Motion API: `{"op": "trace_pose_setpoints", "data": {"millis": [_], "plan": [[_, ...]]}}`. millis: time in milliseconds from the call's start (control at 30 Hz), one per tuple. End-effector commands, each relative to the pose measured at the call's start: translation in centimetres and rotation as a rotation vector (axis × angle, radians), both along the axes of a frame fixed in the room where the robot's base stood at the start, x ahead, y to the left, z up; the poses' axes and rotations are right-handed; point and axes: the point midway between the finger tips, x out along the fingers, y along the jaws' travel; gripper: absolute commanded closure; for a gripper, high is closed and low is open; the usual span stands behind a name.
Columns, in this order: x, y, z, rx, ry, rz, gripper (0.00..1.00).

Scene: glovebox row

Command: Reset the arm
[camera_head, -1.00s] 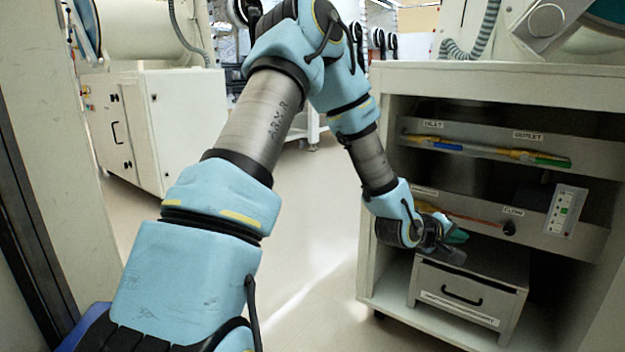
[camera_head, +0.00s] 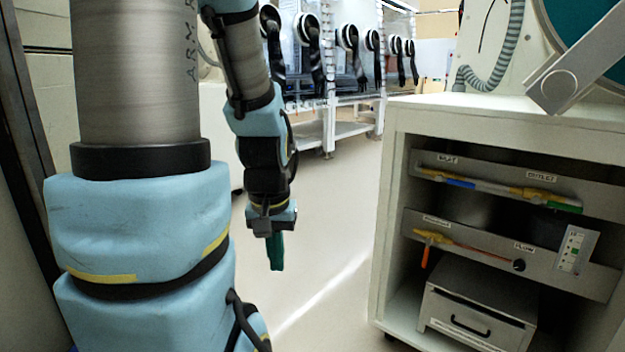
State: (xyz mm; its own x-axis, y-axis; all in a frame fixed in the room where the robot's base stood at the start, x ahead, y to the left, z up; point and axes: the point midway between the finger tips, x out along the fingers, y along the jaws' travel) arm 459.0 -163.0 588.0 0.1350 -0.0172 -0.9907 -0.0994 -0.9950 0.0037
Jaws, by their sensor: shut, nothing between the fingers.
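My arm, blue and grey, fills the left of the head view. My gripper (camera_head: 275,250) hangs pointing down over the open floor, left of the white cabinet (camera_head: 391,215) and apart from it. Its green fingers are together with nothing between them. Part of the arm runs out of the top of the view.
The open cabinet at right holds panels with an orange-handled valve (camera_head: 430,245), a yellow and blue valve (camera_head: 455,180) and a grey drawer box (camera_head: 480,305). A row of gloveboxes (camera_head: 350,60) stands at the back. The floor (camera_head: 335,230) between is clear.

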Motion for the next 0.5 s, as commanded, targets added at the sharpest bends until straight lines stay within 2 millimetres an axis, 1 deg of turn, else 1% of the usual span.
{"op": "trace_pose_setpoints", "data": {"millis": [33,167,500], "plan": [[0.0,0.0,2.1,0.0,-0.001,0.0,1.0],[0.1,0.0,5.2,0.0,-0.002,0.0,1.0],[0.1,-0.1,15.7,0.0,-0.002,0.0,1.0]]}}
